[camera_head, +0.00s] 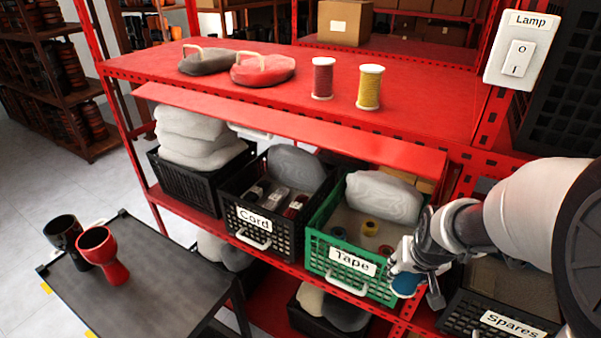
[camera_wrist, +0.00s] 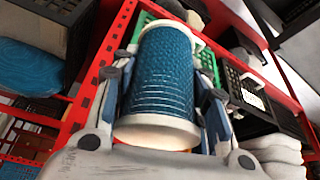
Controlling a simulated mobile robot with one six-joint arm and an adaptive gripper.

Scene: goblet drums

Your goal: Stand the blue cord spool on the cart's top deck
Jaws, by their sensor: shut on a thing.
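The blue cord spool (camera_wrist: 163,80) fills the middle of the wrist view, blue cord between pale end flanges. My gripper (camera_wrist: 165,98) is shut on it, one finger on each side. In the head view my gripper (camera_head: 418,272) is at the right, in front of the green Tape crate; the spool's blue side (camera_head: 404,284) shows below it, the rest hidden by the fingers. The cart's dark top deck (camera_head: 140,290) is at the lower left, well apart from the gripper. A black goblet drum (camera_head: 62,232) and a red goblet drum (camera_head: 108,256) stand at its far left.
The red shelf (camera_head: 215,90) carries a red spool (camera_head: 322,80), a yellow spool (camera_head: 370,88) and two padded bags. Below are the Cord crate (camera_head: 258,228), the green Tape crate (camera_head: 350,270) and the Spares crate (camera_head: 490,322). The deck's middle and near part are clear.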

